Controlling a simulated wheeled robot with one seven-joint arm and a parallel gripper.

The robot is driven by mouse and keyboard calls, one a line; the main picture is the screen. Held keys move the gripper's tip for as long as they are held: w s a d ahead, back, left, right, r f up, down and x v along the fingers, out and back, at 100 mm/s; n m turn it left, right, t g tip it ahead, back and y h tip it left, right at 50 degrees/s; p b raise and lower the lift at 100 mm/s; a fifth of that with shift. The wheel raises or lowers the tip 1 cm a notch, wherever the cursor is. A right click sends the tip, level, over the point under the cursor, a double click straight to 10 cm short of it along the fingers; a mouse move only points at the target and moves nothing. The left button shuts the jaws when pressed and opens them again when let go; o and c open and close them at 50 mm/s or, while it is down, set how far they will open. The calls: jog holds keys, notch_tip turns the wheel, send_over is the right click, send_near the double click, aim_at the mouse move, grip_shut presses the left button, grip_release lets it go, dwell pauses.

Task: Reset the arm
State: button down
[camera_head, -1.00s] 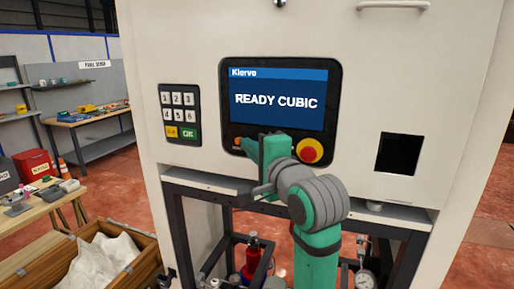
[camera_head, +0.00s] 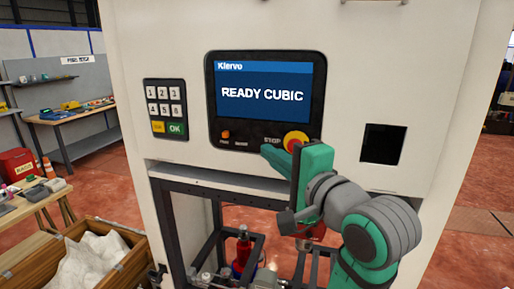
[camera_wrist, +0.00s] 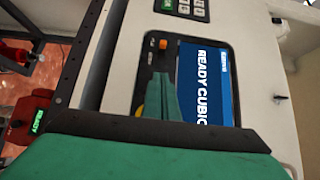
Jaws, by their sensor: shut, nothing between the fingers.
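My gripper (camera_head: 270,151) is green and shut, with nothing between its fingers. In the head view it is in front of the lower right of the control panel, beside the red STOP button (camera_head: 296,141) with its yellow ring, and overlaps its edge. I cannot tell whether it touches the panel. The wrist view shows the shut fingers (camera_wrist: 163,88) in front of the panel, which appears turned sideways. The screen (camera_head: 262,94) reads READY CUBIC. My forearm reaches up from the lower right.
A keypad (camera_head: 165,109) is left of the screen, and a dark square opening (camera_head: 383,144) is to the right. Below is a dark frame (camera_head: 215,185) holding a red bottle (camera_head: 243,250). A wooden crate (camera_head: 128,262) with white sacks stands at the lower left.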

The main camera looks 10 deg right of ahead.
notch_tip(320, 180, down, 20)
jog(key=w+t+h, duration=0.1)
jog(key=w+h, duration=0.1)
jog(key=w, duration=0.1)
jog(key=s+a+f+n+h, duration=0.15)
jog(key=s+f, duration=0.25)
jog(key=f, duration=0.5)
jog(key=s+f+g+h, duration=0.15)
jog(key=s+f, duration=0.25)
jog(key=f, duration=0.4)
jog(key=s+a+f+n+t+h, duration=0.1)
jog(key=s+f+h, duration=0.1)
jog(key=s+f, duration=0.5)
jog(key=s+a+f+n, duration=0.2)
jog(key=s+n, duration=0.1)
jog(key=s, duration=0.6)
jog(key=s+a+f+n+g, duration=0.1)
jog(key=s+a+f+n, duration=0.1)
jog(key=s, duration=0.7)
jog(key=s+a+f+n, duration=0.1)
jog(key=s+f+n, duration=0.3)
jog(key=s, duration=0.5)
jog(key=shift+s+a+f+n+g, duration=0.2)
jog(key=shift+s+a+n+g, duration=0.2)
jog(key=shift+n, duration=0.65)
jog(key=shift+w, duration=0.1)
